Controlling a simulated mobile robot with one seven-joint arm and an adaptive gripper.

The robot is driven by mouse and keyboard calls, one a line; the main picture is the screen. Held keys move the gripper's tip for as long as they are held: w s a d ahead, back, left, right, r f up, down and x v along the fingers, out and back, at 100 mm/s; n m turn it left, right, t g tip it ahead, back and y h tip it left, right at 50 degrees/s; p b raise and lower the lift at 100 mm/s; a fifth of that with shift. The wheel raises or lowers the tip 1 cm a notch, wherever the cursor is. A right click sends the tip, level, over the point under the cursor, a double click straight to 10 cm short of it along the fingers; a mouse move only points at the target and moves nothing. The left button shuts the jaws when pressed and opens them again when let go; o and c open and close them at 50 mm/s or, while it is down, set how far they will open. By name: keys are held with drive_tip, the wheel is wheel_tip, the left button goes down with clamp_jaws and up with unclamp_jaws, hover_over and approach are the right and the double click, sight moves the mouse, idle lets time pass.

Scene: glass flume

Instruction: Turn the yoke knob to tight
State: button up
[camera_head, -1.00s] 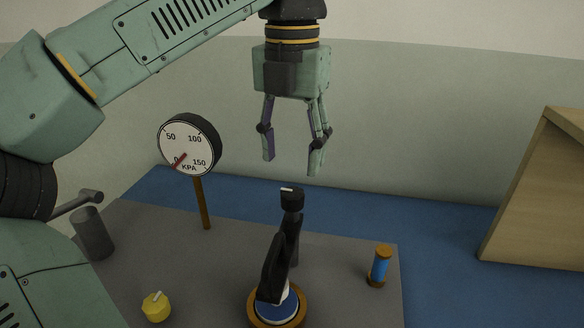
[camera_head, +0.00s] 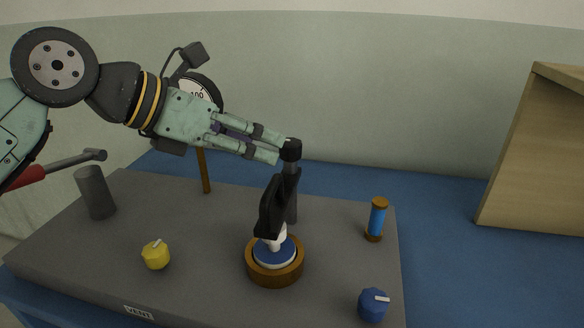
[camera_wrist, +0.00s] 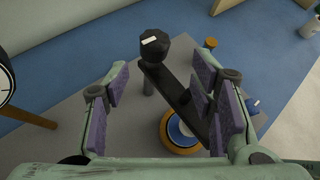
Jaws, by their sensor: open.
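The yoke knob (camera_head: 291,149) is black and sits on top of a black upright yoke (camera_head: 279,205). In the wrist view the knob (camera_wrist: 155,47) shows a short white mark on its top. The yoke arm slants down from it towards a round wooden base (camera_head: 275,270) with a blue and white centre. My gripper (camera_head: 279,148) lies nearly level, coming from the left, with its fingertips at the knob. In the wrist view the gripper's fingers (camera_wrist: 160,82) are spread apart, and the knob shows just beyond them. Whether they touch it I cannot tell.
A pressure gauge (camera_head: 205,84) on a wooden post stands behind my gripper, partly hidden. On the grey bench are a yellow knob (camera_head: 156,255), a blue knob (camera_head: 373,305), a blue cylinder (camera_head: 376,219) and a grey cylinder (camera_head: 96,193). A wooden box (camera_head: 535,150) stands right.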

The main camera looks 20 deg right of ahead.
sight(287, 143)
drive_tip(key=shift+m+t+h, duration=0.3)
drive_tip(key=shift+t+h, duration=0.5)
drive_tip(key=shift+h, duration=0.1)
drive_tip(key=p+x, duration=0.1)
drive_tip(key=x, duration=0.7)
drive_tip(key=shift+w+f, duration=0.1)
drive_tip(key=shift+c, duration=0.3)
drive_tip(key=c, duration=1.1)
drive_tip(key=shift+f+t+b, duration=0.3)
drive_tip(key=shift+b, duration=0.55)
drive_tip(key=shift+r+n+y+b, duration=0.3)
drive_tip(key=shift+r+n+b, duration=0.05)
drive_tip(key=shift+n, duration=0.15)
